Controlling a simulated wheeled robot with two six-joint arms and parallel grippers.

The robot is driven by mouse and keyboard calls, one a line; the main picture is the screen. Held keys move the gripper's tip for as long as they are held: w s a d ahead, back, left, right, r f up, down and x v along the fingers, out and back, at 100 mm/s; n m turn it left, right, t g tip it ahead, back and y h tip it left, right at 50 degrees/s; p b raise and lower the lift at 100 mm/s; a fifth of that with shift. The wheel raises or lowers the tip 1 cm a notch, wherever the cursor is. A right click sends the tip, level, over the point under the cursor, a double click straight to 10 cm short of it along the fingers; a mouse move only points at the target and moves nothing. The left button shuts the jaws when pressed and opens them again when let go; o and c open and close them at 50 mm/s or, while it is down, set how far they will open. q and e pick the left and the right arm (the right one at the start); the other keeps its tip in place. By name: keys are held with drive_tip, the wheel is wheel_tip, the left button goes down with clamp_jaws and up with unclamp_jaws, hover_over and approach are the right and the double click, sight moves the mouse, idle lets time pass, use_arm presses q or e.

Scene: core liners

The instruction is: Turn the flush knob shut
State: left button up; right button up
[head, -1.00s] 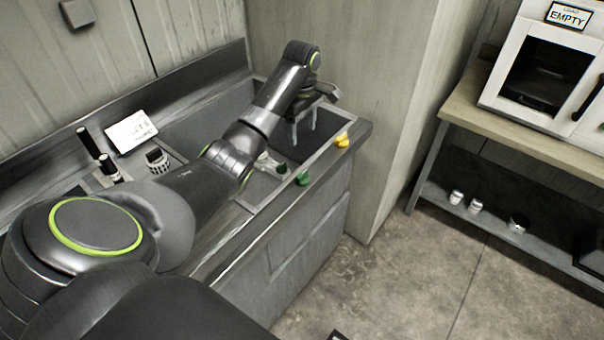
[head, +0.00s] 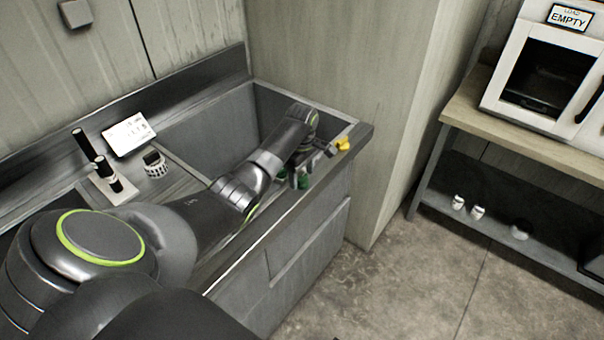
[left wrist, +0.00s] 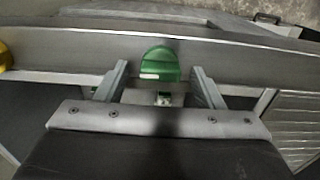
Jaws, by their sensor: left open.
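A green knob (left wrist: 160,64) with a small pale label sits on the front rim of the sink in the left wrist view. Green also shows beside the gripper in the head view (head: 304,182). A yellow knob (head: 343,144) is farther along the same rim, and its edge shows at the left of the wrist view (left wrist: 4,57). I cannot read which knob is the flush one. My left gripper (left wrist: 160,74) is open, with one finger on each side of the green knob; I cannot tell whether they touch it. My right gripper is not in view.
The sink basin (head: 215,130) lies behind my left arm. A white sign (head: 128,134), dark bottles (head: 100,165) and a small basket (head: 155,163) stand on the counter at left. A wall panel rises beyond the sink. A shelf (head: 520,140) with a white cabinet is at right.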

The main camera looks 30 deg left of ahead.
use_arm(q)
drive_tip(key=shift+f, duration=0.3)
drive_tip(key=c, duration=1)
drive_tip(key=shift+r+m+p, duration=0.2)
drive_tip(key=shift+m+p, duration=0.95)
drive_tip(key=shift+m, duration=0.25)
drive_tip(key=m+p, duration=0.1)
drive_tip(key=m, duration=0.2)
drive_tip(key=shift+m+p, duration=0.3)
drive_tip(key=shift+p, duration=0.1)
drive_tip(key=m+p, duration=0.1)
drive_tip(key=m, duration=0.4)
drive_tip(key=m+p, duration=0.1)
drive_tip(key=m, duration=0.5)
drive_tip(key=shift+w+f, duration=0.1)
drive_tip(key=shift+m, duration=0.5)
